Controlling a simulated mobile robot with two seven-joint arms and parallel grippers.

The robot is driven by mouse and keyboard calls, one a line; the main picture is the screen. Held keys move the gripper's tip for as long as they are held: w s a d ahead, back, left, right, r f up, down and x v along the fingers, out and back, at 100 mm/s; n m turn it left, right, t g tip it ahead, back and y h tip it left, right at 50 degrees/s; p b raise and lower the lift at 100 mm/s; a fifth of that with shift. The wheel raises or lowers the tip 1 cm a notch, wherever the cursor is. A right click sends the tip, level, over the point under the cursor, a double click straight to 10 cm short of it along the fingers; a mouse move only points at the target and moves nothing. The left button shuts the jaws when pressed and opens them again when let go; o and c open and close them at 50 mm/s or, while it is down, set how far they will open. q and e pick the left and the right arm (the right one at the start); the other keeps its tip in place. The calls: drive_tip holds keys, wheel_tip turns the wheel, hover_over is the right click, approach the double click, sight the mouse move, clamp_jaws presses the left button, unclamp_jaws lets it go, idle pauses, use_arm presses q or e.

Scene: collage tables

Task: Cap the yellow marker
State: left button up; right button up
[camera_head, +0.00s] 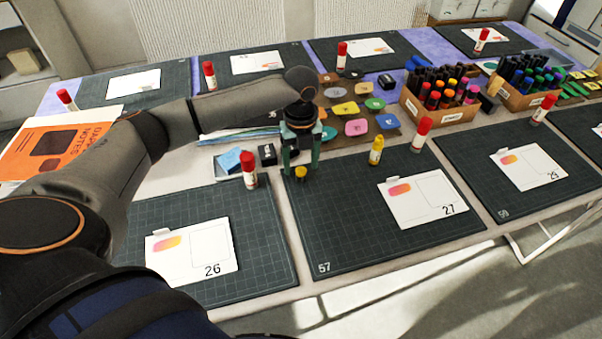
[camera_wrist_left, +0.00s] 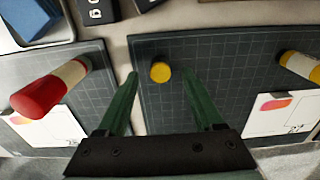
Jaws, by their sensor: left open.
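The yellow cap (camera_head: 300,173) sits on the dark cutting mat marked 57 (camera_head: 340,240), near its back left corner. My left gripper (camera_head: 301,170) is above it, open and pointing down, with a finger on each side. In the left wrist view the cap (camera_wrist_left: 160,72) shows between the fingertips (camera_wrist_left: 160,74), with gaps on both sides. The yellow marker (camera_head: 376,151) stands upright on the same mat, right of the gripper. It also shows at the right edge of the left wrist view (camera_wrist_left: 300,66). My right gripper is not in view.
A red-topped glue stick (camera_head: 249,170) stands left of the gripper, by a small tray with a blue block (camera_head: 229,159). Another glue stick (camera_head: 421,134) stands right of the marker. Card 27 (camera_head: 423,200) lies on the mat. Ink pads (camera_head: 356,127) and a marker box (camera_head: 438,110) are behind.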

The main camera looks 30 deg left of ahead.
sight(300, 171)
use_arm(q)
drive_tip(key=shift+f, duration=1.35)
clamp_jaws()
